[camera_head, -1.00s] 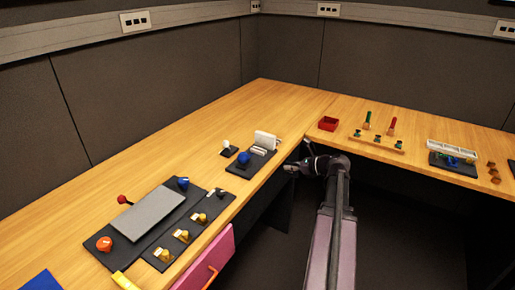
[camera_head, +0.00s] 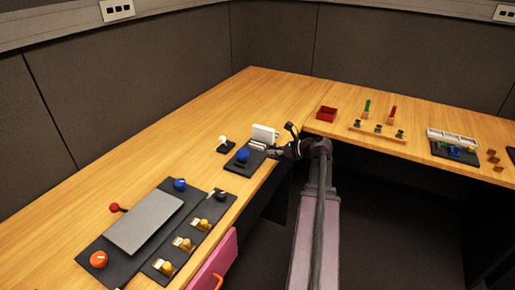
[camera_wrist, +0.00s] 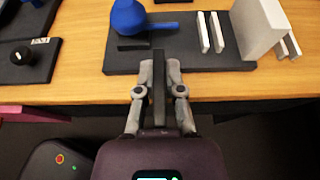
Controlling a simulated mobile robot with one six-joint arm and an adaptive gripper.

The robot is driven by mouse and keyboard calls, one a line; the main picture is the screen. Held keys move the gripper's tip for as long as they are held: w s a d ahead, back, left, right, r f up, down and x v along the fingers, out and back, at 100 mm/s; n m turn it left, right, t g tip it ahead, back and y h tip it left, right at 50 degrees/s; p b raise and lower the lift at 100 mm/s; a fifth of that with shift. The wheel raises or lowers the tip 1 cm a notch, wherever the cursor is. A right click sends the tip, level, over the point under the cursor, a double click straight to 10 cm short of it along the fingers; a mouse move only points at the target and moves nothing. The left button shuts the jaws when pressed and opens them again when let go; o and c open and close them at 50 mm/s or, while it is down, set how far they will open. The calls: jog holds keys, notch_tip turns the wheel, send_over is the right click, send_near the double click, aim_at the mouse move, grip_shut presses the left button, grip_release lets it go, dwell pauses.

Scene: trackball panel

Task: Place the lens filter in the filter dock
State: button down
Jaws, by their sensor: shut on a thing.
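My gripper (camera_wrist: 159,92) is shut on a thin dark plate (camera_wrist: 159,88), seen edge-on between the fingers in the wrist view. This plate looks like the lens filter. The fingertips are at the near edge of the dark trackball panel (camera_wrist: 180,62). On the panel, thin white upright plates (camera_wrist: 211,32) with gaps between them look like the filter dock; they stand ahead and to the right of the held plate. In the head view, my gripper (camera_head: 274,153) is at the panel's right edge and the held plate is too small to make out.
A blue ball (camera_wrist: 128,17) sits on the panel left of the white plates. A larger white panel (camera_wrist: 258,25) stands at their right. A dark base with a black knob (camera_wrist: 28,57) lies to the left. Bare wood separates the two bases.

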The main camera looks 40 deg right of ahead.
jog(key=shift+s, duration=0.1)
jog(key=a, duration=0.1)
jog(key=a+r+p, duration=0.2)
jog(key=a, duration=0.1)
jog(key=shift+s, duration=0.25)
dwell(0.5)
jog(key=b, duration=0.2)
send_over(256, 145)
jog(key=shift+f, duration=0.75)
